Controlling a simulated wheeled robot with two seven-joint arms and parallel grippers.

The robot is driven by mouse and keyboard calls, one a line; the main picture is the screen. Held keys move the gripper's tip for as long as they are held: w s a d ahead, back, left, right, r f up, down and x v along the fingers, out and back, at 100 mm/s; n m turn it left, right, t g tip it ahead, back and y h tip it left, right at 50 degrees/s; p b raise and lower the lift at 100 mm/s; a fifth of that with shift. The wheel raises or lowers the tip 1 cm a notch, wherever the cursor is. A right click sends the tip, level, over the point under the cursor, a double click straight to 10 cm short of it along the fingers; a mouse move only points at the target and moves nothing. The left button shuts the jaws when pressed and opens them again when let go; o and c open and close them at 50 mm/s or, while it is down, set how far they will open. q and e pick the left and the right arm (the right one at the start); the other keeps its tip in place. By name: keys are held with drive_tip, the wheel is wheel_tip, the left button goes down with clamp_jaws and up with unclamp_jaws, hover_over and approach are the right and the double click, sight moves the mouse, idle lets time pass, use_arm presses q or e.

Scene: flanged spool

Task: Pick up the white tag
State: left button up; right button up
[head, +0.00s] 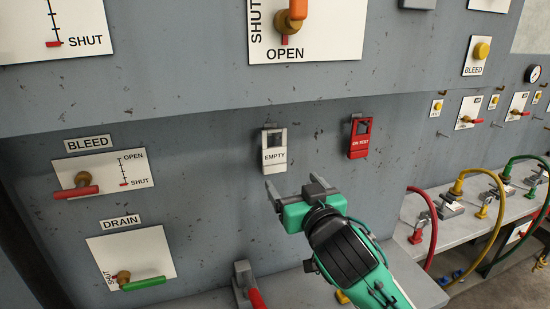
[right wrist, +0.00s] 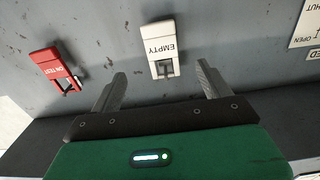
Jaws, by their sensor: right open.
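The white tag (head: 274,155), marked EMPTY, hangs on the grey wall panel. In the right wrist view the white tag (right wrist: 161,44) appears upside down, beyond and between my fingers. My right gripper (head: 290,188) is open and empty, just below the tag in the head view. It also shows in the right wrist view (right wrist: 160,84), with its two fingers spread and pointing toward the panel. The fingers look apart from the tag. My left gripper is not in view.
A red tag (head: 360,139) marked ON TEST hangs to the right of the white one. BLEED (head: 76,191) and DRAIN (head: 142,284) valve handles are at left. A red-handled fitting (head: 245,283) stands below. Coloured hoses (head: 432,228) rise from a ledge at right.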

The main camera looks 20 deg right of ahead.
drive_tip(key=w+p, duration=0.1)
drive_tip(key=w, duration=0.2)
drive_tip(key=w+p, duration=0.2)
drive_tip(key=w, duration=0.2)
drive_tip(key=w+r+p, duration=0.1)
drive_tip(key=w, duration=0.2)
drive_tip(key=shift+w+a, duration=0.25)
drive_tip(key=shift+w+f+p, duration=0.2)
drive_tip(key=shift+w+p, duration=0.15)
drive_tip(key=shift+w, duration=0.05)
drive_tip(key=c, duration=1.1)
drive_tip(key=shift+o, duration=0.2)
drive_tip(key=shift+r, duration=0.15)
drive_tip(key=shift+r+b, duration=0.2)
drive_tip(key=shift+b, duration=0.15)
drive_tip(key=p, duration=0.4)
approach(275, 154)
drive_tip(key=s+r, duration=0.1)
drive_tip(key=s, duration=0.4)
drive_tip(key=s+p, duration=0.4)
drive_tip(key=shift+d+f+p, duration=0.15)
drive_tip(key=shift+d+p, duration=0.05)
drive_tip(key=shift+p, duration=0.2)
